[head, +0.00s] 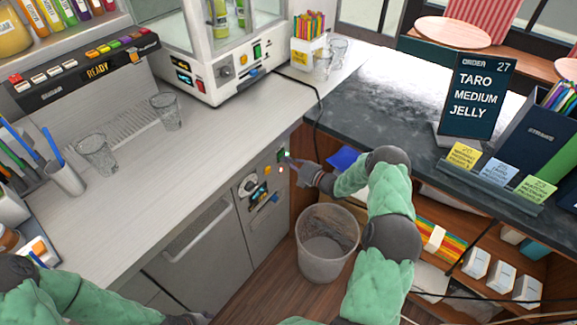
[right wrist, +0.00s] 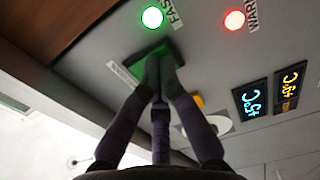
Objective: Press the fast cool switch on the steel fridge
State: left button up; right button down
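The steel fridge (head: 268,225) stands under the counter, with a control panel at its right end. My right gripper (head: 292,161) is at the upper right of that panel. In the right wrist view its fingers (right wrist: 158,62) are closed together, with nothing seen between them. Their tips overlap the green switch (right wrist: 133,71) and seem to touch it; how far it is pressed is hidden. A lit green light (right wrist: 153,17) beside a "FAS…" label is just beyond. My left gripper (head: 188,319) is barely in view at the bottom edge, its fingers cut off.
A red light (right wrist: 234,20) and two temperature displays (right wrist: 251,100) are on the same panel. A waste bin (head: 326,262) stands on the floor below my right arm. A black cable (head: 318,110) hangs over the counter edge near the gripper.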

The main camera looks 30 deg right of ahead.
pick_arm(q)
jog(key=shift+f, duration=0.4)
pick_arm(e)
jog(key=shift+w+a+f, duration=0.15)
jog(key=shift+a, duration=0.1)
